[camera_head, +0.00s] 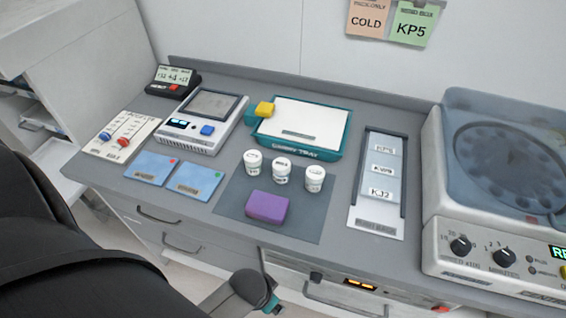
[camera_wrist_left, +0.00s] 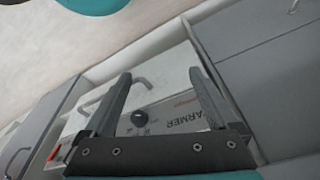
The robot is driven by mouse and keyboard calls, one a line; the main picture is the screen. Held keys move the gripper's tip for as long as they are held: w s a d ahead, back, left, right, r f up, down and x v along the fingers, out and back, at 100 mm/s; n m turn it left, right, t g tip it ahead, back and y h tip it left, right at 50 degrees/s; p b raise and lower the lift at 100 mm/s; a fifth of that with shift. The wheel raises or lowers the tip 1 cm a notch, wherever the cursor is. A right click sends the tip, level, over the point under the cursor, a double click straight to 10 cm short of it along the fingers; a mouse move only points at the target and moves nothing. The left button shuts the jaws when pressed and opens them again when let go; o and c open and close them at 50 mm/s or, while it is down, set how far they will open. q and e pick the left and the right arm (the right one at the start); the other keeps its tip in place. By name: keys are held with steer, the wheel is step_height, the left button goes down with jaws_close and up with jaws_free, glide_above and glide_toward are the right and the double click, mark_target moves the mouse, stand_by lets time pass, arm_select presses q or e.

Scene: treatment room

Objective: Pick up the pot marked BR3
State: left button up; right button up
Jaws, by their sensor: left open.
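Three small white lidded pots stand upright in a row on a dark grey mat (camera_head: 232,197) in the head view: a left pot (camera_head: 252,163), a middle pot (camera_head: 281,171) and a right pot (camera_head: 315,179). Their labels are too small to read, so I cannot tell which is BR3. My left gripper (camera_wrist_left: 160,76) is open and empty in the left wrist view, facing a drawer front marked "WARMER" (camera_wrist_left: 185,112) with a dark knob. In the head view my left arm is low at the left, below the counter edge and away from the pots. My right gripper is not in view.
A purple block (camera_head: 267,207) lies in front of the pots. Blue cards (camera_head: 195,180) lie left, a label rack (camera_head: 375,225) right, and a large machine (camera_head: 490,240) at far right.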

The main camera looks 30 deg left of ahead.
arm_select(q)
steer(key=w+r+t+p, duration=0.1)
steer(key=w+r+p, duration=0.25)
steer(key=r, duration=1.45)
step_height(320, 180, up, 13)
steer(key=n+y+p, duration=0.1)
steer(key=n+y, duration=0.1)
steer(key=n, duration=0.5)
glide_above(281, 165)
steer(key=s+d, duration=0.2)
steer(key=s, duration=0.3)
steer(key=x, duration=0.4)
steer(key=b+x, duration=0.1)
steer(key=x, duration=0.4)
steer(key=b+x, duration=0.1)
steer(key=x, duration=0.4)
steer(key=shift+w+d+f, duration=0.1)
steer(key=shift+w+f, duration=0.05)
steer(key=shift+w, duration=0.25)
steer(key=shift+t, duration=0.3)
steer(key=shift+c, duration=0.2)
steer(key=c, duration=1.4)
